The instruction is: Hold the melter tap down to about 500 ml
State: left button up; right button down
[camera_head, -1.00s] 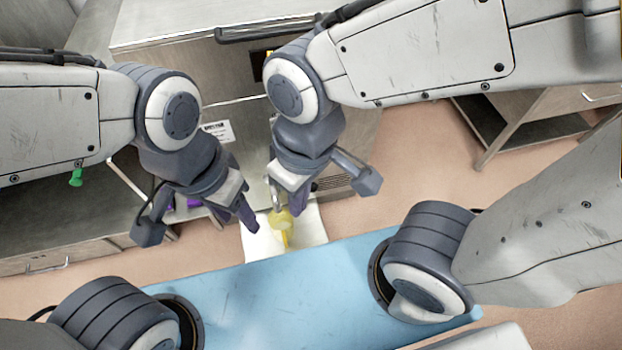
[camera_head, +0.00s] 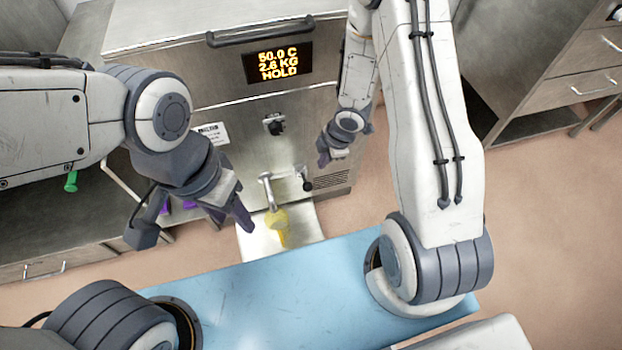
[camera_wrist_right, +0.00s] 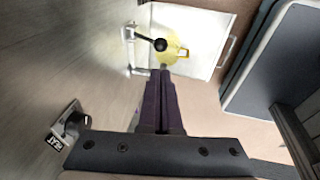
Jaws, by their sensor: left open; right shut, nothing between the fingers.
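The steel melter (camera_head: 215,75) stands at the back; its display (camera_head: 279,62) reads 50.0 C, 2.6 KG, HOLD. Its tap spout (camera_head: 267,186) and a lever with a black knob (camera_head: 307,185) stick out from the front. A yellow jug (camera_head: 277,226) stands below the spout; its fill level cannot be read. My right gripper (camera_head: 323,157) is shut and empty, above and right of the knob, apart from it. The right wrist view shows the knob (camera_wrist_right: 159,45) beyond the fingertips (camera_wrist_right: 163,78). My left gripper (camera_head: 243,216) is open and empty, left of the jug.
The jug stands on a pale shelf (camera_head: 308,222). A switch (camera_head: 273,124) is on the melter front. A blue surface (camera_head: 260,290) lies in front. A bench (camera_head: 95,215) with green and purple items is at left, drawers (camera_head: 590,85) at right. Floor is clear on the right.

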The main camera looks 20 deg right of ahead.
jog(key=shift+f, duration=0.2)
jog(key=b, duration=0.6)
send_near(309, 185)
jog(key=x, duration=0.5)
jog(key=shift+f, duration=0.15)
jog(key=shift+b+x, duration=0.3)
jog(key=shift+x, duration=0.5)
jog(key=shift+w, duration=0.1)
